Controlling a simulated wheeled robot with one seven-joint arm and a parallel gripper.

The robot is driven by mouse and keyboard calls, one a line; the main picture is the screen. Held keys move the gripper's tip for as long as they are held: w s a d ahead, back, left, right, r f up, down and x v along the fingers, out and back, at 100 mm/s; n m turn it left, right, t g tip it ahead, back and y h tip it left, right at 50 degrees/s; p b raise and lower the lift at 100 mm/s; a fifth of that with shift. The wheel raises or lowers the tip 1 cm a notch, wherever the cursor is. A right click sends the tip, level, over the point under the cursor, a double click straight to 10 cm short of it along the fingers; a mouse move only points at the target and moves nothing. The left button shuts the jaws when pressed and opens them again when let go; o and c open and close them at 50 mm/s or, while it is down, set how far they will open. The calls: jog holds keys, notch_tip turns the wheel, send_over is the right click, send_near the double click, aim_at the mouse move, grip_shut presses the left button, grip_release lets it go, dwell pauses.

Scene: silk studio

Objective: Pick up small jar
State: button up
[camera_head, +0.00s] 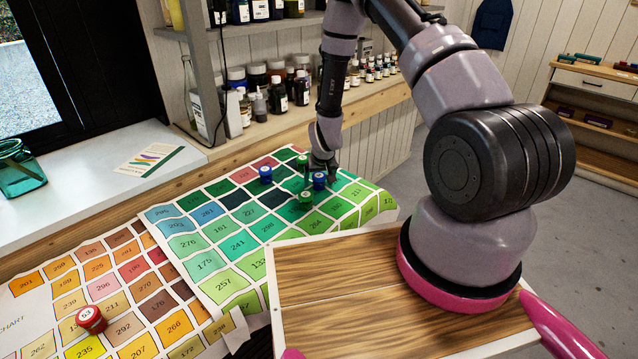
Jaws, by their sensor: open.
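Several small jars with numbered lids stand on the green part of the colour chart (175,265). One is a blue jar (265,174) on the left, one a green jar (302,161) at the back. Another blue jar (319,181) stands at my gripper, and another green jar (306,200) stands nearest me. A red jar (91,319) marked 53 stands apart on the orange part of the chart. My gripper (318,172) is low over the chart, open, right beside the right-hand blue jar. The fingertips are small and dark here, and I cannot tell whether they touch or surround a jar.
Shelves with many bottles (277,94) line the wall behind the chart. A teal glass jar (20,168) and a printed card (150,160) are on the white sill at left. A wooden board (340,310) lies in front of me. Open floor (580,235) is at right.

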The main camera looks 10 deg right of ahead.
grip_shut()
dwell(0.3)
